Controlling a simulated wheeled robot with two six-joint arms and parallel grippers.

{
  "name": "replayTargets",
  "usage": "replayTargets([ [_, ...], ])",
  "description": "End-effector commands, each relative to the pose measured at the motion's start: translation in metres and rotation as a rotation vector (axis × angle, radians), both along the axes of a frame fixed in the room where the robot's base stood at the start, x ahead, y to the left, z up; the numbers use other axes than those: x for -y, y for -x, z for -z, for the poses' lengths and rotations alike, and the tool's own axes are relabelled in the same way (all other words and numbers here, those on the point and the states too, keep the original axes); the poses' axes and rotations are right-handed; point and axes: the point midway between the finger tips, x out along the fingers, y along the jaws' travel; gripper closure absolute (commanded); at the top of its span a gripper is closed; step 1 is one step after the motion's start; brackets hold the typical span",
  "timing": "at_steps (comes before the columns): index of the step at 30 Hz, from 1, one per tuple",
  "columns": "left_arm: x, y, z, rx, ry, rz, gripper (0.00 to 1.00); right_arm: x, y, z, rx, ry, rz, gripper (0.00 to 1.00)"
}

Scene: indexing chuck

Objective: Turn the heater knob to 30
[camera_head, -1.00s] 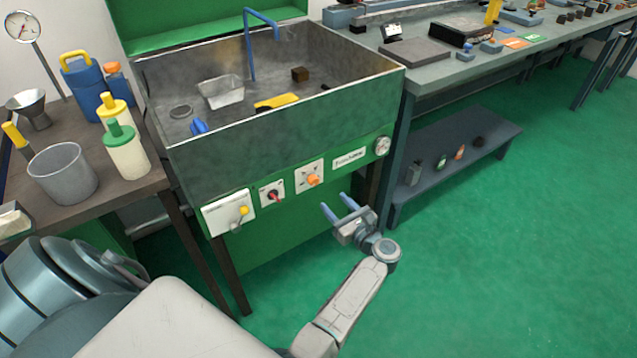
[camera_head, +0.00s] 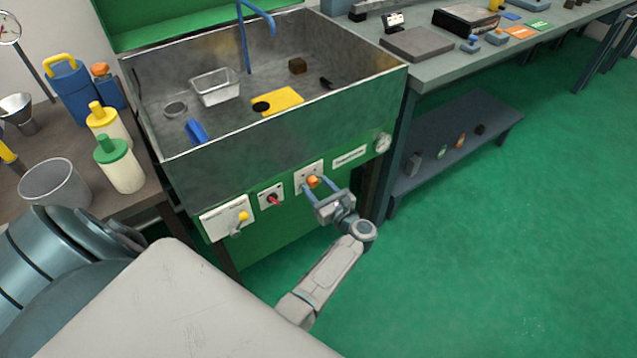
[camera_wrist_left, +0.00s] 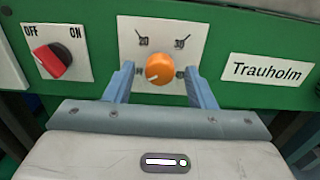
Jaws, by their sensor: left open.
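The orange heater knob (camera_head: 313,181) is on a white plate on the green front panel of the wash basin. In the left wrist view the knob (camera_wrist_left: 160,68) sits below the marks 20 and 30, and its white line points to the lower left. Marks lower on the plate are partly hidden by the fingers. My left gripper (camera_head: 318,185) is open, with one finger on each side of the knob. In the left wrist view the gripper (camera_wrist_left: 160,72) shows small gaps beside the knob. My right gripper is not in view.
A red OFF/ON switch (camera_wrist_left: 52,60) and a yellow-tipped lever (camera_head: 243,216) are left of the knob. A Trauholm label (camera_wrist_left: 267,70) and a round gauge (camera_head: 383,143) are to the right. Green floor (camera_head: 480,250) is open at the right.

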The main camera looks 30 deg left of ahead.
Motion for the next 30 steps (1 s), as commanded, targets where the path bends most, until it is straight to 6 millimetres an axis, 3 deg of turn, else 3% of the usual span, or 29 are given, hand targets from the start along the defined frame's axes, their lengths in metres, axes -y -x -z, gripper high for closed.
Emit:
replayTargets([
  [8, -0.0004, 0.0002, 0.0002, 0.000, 0.000, 0.000, 0.52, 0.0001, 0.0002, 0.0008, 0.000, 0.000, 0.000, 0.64],
  [12, -0.0004, 0.0000, 0.0000, 0.000, 0.000, 0.000, 0.79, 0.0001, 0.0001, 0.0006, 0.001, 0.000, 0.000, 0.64],
  [15, -0.0004, 0.0000, -0.0001, 0.000, -0.001, 0.000, 0.95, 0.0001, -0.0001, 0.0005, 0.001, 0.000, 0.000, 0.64],
  [30, -0.0004, 0.0000, 0.0002, -0.127, -0.054, 0.000, 0.95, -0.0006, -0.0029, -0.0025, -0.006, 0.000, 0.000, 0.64],
])
